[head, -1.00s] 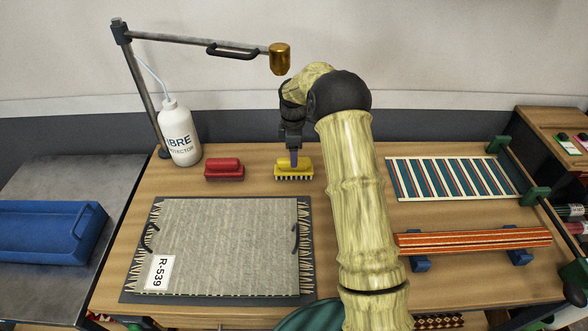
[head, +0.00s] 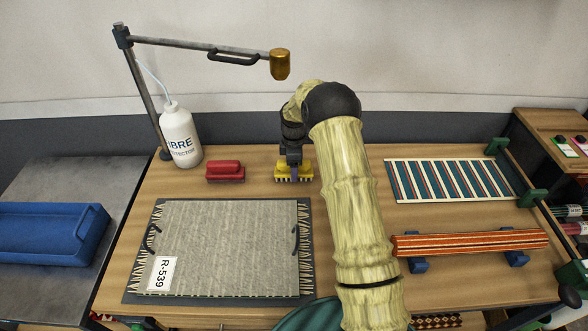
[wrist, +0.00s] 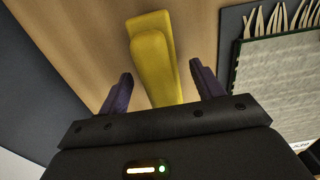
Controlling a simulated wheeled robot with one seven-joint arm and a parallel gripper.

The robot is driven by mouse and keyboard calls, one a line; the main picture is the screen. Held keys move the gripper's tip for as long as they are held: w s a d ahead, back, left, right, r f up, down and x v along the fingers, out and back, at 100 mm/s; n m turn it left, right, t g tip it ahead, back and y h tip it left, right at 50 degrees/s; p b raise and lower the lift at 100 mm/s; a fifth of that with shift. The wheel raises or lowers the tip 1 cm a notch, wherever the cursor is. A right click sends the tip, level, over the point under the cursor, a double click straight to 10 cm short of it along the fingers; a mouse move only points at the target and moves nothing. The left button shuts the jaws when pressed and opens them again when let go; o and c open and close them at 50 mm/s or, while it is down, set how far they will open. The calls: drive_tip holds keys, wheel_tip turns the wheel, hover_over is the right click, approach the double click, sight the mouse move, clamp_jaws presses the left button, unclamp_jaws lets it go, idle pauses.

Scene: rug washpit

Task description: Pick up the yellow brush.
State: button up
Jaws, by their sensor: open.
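The yellow brush (head: 305,169) stands on the wooden table in the head view, bristles down, to the right of a red brush. My gripper (head: 293,178) is lowered over it, and its dark fingers hide part of the brush. In the wrist view the yellow brush (wrist: 156,60) lies between the two purple fingertips of my gripper (wrist: 160,85). A finger is on each side, with a gap to the brush on both sides. The jaws are open.
The red brush (head: 225,171) is close by on the left. A white bottle (head: 180,138) and a lamp-like arm with a brass head (head: 280,65) stand behind. A grey rug sample (head: 228,245) lies in front; a striped rug (head: 450,180) lies at right.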

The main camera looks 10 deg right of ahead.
drive_tip(key=shift+f, duration=1.05)
drive_tip(key=shift+a, duration=0.1)
drive_tip(key=shift+c, duration=1)
drive_tip(key=c, duration=1)
drive_tip(key=shift+o, duration=0.2)
wheel_tip(320, 180, up, 7)
drive_tip(key=shift+f+b, duration=0.15)
drive_tip(key=shift+b, duration=0.65)
drive_tip(key=s+a+b, duration=0.1)
drive_tip(key=s, duration=0.5)
drive_tip(key=s+a+b, duration=0.1)
drive_tip(key=s, duration=0.4)
drive_tip(key=s+a+b, duration=0.1)
drive_tip(key=s+b, duration=0.1)
drive_tip(key=s, duration=0.4)
drive_tip(key=shift+s+a+r, duration=0.2)
drive_tip(key=shift+s, duration=0.15)
